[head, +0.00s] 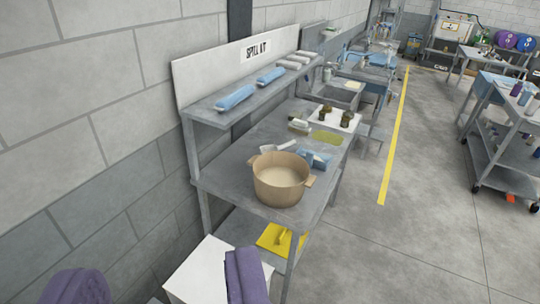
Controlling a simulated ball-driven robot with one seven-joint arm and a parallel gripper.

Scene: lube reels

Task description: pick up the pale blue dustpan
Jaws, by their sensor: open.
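A pale, scoop-shaped thing with a short handle, probably the dustpan (282,146), lies on the grey bench top behind the tan pot (281,180). It looks whitish from here, and its blue tint is hard to tell. The pot stands just in front of it and may hide its near edge. A yellow dustpan-like thing (270,238) lies on the lower shelf. My gripper does not show in the head view.
A blue-and-white box (316,160) is right of the pot, with a white tray (335,116) behind. Blue rolls (236,97) lie on the raised shelf (215,113). A white box (205,272) and purple cloth-like thing (243,277) are in front. Open floor (425,210) lies right.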

